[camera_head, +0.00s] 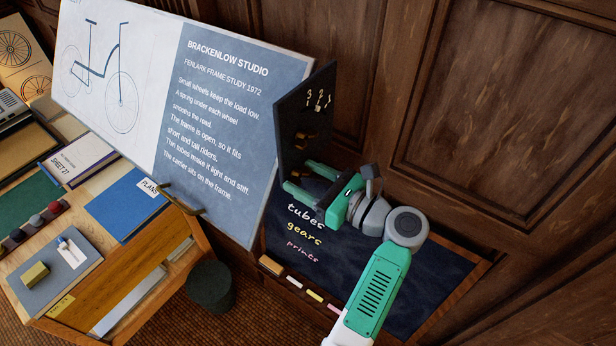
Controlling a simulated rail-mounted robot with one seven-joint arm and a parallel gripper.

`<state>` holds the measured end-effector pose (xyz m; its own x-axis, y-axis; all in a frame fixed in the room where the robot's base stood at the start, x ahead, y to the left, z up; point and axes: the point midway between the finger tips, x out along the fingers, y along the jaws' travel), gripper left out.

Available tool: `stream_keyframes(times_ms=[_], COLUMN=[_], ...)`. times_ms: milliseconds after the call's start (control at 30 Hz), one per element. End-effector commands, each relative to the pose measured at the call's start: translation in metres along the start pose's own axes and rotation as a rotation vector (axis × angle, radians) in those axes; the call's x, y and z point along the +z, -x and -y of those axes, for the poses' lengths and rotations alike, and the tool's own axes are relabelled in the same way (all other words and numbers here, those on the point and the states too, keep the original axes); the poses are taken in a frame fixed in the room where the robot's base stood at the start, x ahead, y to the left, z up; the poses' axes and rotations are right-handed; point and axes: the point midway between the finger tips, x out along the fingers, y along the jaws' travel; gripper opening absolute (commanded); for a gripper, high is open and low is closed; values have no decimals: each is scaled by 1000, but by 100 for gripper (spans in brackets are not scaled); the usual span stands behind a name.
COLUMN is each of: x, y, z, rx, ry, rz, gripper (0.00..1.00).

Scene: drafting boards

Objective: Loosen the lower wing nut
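A dark upright panel (293,107) stands at the right edge of the large drawing board. A brass fitting (299,136), which looks like a wing nut, sits midway down the panel. A lower brass piece (299,172), probably the lower wing nut, shows small near the panel's bottom. My gripper (298,175) is at this lower end, with its two green fingers apart, one above and one below the lower piece. I cannot tell whether either finger touches it. The gripper body hides part of the panel's lower edge.
Several brass hook-like shapes (318,99) are high on the panel. The drawing board (225,165) is close on the left, and wood panelling (500,100) is behind. A chalkboard (425,275) lies below my arm. A dark bin (210,287) stands beside the desk.

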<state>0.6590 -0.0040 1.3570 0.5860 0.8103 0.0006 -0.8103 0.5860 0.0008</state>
Motion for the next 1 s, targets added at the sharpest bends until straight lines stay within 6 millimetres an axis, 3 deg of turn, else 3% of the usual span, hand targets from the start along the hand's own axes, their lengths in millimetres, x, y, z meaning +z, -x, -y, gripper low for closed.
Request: stream_keyframes(times_ms=[33, 133, 567, 1000], x=[0, 0, -1, -3], y=[0, 0, 1, 1], z=[0, 0, 0, 0], rx=[0, 0, -1, -1], ry=[0, 0, 98, 488], rz=[0, 0, -1, -1], gripper=[45, 26, 26, 26])
